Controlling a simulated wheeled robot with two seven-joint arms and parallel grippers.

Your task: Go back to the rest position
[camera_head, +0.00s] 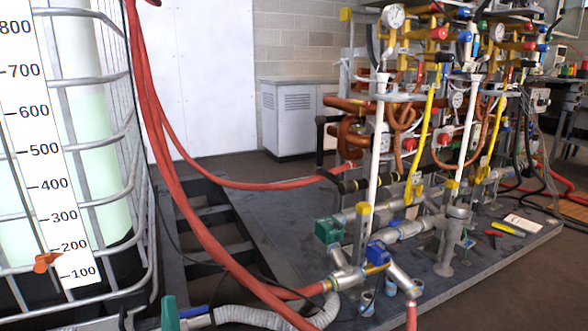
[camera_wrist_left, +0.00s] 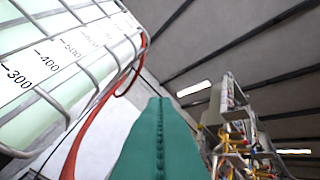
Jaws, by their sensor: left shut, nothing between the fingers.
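My left gripper (camera_head: 169,313) shows only as a green tip at the bottom edge of the head view, left of centre. In the left wrist view its two green fingers (camera_wrist_left: 160,135) lie together along a seam, shut and empty. It points up toward the ceiling, with the tank on the left and the heater rig on the right. In the head view the tip appears in front of the hoses and touches nothing that I can make out. My right gripper is not in view.
A caged tank (camera_head: 110,141) with a number scale (camera_head: 52,150) stands close at left. Red hoses (camera_head: 168,165) hang across the middle. The pipe rig stands on a dark platform (camera_head: 265,205) at right. A grey cabinet (camera_head: 290,118) stands behind. Some floor (camera_head: 530,285) at lower right is clear.

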